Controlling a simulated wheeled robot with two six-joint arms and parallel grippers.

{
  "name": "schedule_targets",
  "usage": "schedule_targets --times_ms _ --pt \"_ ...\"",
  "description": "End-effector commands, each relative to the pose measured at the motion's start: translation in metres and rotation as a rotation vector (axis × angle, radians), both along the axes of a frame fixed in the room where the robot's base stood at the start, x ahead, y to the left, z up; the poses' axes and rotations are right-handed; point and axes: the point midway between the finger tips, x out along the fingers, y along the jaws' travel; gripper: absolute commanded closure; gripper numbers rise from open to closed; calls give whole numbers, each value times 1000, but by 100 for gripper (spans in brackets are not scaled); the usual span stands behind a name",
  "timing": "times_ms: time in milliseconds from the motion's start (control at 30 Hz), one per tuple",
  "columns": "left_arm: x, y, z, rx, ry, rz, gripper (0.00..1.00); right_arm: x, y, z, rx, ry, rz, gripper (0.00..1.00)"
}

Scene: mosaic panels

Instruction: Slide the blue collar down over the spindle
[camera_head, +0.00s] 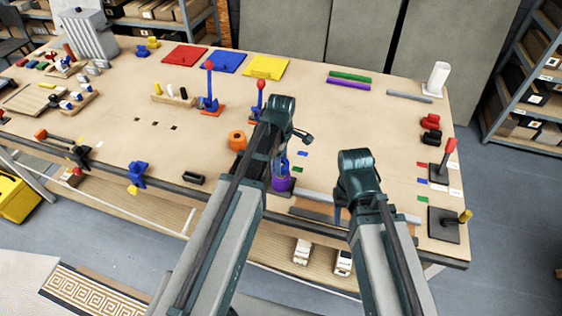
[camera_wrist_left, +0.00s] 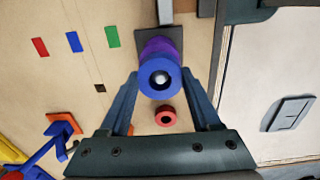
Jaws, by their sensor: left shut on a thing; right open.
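My left gripper (camera_wrist_left: 160,92) is shut on the blue collar (camera_wrist_left: 160,73), which also shows between its fingers in the head view (camera_head: 281,165). The pale tip of the spindle (camera_wrist_left: 161,77) shows inside the collar's hole. I cannot tell how far down the spindle the collar sits. A purple collar (camera_wrist_left: 157,47) is just below it, above a dark base plate (camera_wrist_left: 143,41); it shows in the head view too (camera_head: 281,184). A red ring (camera_wrist_left: 165,116) lies beside the spindle. My right gripper (camera_head: 341,212) is open and empty, its tips partly hidden.
An orange ring (camera_head: 237,140) stands left of my left arm. A grey bar (camera_head: 315,196) lies right of the spindle along the front edge. Posts with red knobs (camera_head: 210,90) stand further back. Small coloured patches mark the tabletop. The middle right of the table is mostly clear.

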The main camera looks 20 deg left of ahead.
Motion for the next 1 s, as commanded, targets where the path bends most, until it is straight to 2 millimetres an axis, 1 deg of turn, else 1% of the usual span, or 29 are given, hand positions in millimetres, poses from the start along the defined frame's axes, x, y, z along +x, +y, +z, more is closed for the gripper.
schedule_targets --times_ms 1000 --pt "0 0 -25 0 0 0 100 0 0 -25 -1 0 6 50"
